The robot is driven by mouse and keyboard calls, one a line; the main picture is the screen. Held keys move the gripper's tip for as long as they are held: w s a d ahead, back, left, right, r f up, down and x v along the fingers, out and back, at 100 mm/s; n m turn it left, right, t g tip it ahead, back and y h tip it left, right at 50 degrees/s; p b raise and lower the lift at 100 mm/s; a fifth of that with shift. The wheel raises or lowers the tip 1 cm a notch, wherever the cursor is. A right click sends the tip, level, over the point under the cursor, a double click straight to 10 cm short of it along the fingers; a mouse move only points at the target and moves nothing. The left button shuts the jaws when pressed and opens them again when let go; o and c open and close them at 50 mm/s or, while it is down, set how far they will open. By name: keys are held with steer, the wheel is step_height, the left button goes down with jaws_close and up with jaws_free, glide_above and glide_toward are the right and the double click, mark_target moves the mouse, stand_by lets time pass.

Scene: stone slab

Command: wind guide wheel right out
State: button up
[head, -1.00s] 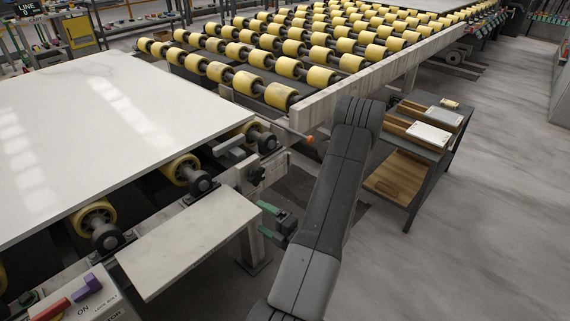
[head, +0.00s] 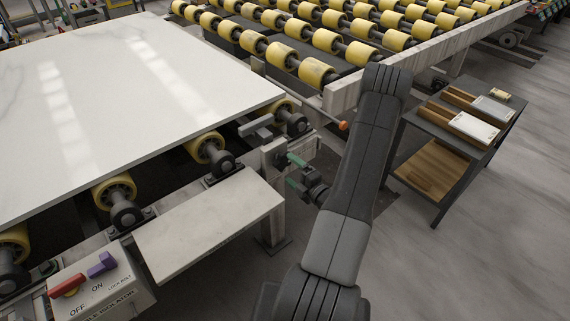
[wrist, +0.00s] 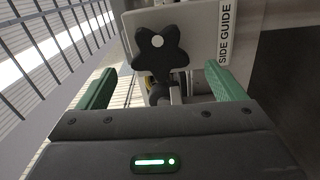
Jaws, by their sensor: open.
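A black star-shaped knob (wrist: 163,58) with a pale centre sits on a light plate (wrist: 200,40) marked SIDE GUIDE in the wrist view. In the head view the side guide bracket (head: 274,148) stands at the slab table's near right corner; the knob there is small and partly hidden by my gripper. My gripper (wrist: 162,88) is open and empty, its green fingers left and right of the knob's line. The knob lies beyond the fingertips and slightly high between them. In the head view my gripper (head: 294,172) is close to the bracket.
A white stone slab (head: 120,90) lies on yellow rollers at left. A pale shelf (head: 210,225) and an isolator box (head: 90,285) with a red handle are in front. An orange-tipped rod (head: 343,125) sticks out near my arm.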

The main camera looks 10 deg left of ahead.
mark_target(283, 164)
steer(key=shift+x, duration=2.15)
steer(key=shift+c, duration=0.2)
steer(key=c, duration=0.9)
